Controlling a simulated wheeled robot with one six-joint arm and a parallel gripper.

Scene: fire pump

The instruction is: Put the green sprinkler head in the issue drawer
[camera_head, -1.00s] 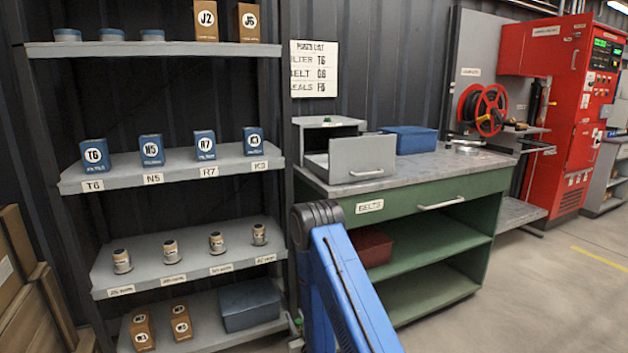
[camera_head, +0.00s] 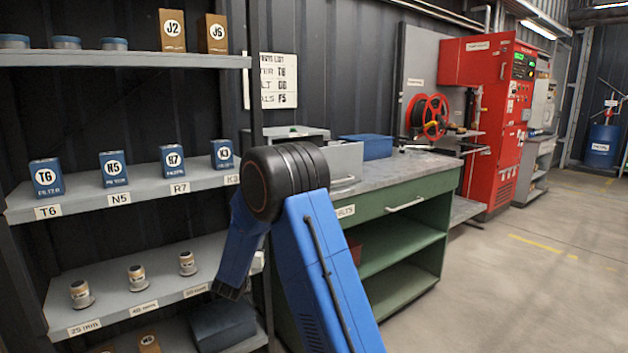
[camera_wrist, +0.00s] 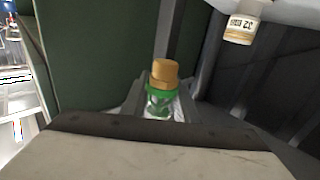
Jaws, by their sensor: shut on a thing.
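The green sprinkler head (camera_wrist: 160,92), with a brass-coloured top, shows in the wrist view. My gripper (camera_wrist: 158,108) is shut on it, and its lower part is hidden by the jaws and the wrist. In the head view my blue arm rises in front, and my gripper and the sprinkler head are hidden. A grey drawer unit (camera_head: 297,132) stands on the workbench, with its open drawer (camera_head: 345,172) pulled out to the front. My arm covers part of it. I cannot read any label on it.
A shelf rack (camera_head: 110,190) at left holds blue boxes and small labelled fittings. The green workbench (camera_head: 425,212) stands right of my arm, with a blue bin (camera_head: 365,147) on top. The floor (camera_head: 520,290) at right is clear. Another fitting (camera_wrist: 241,24) shows close above in the wrist view.

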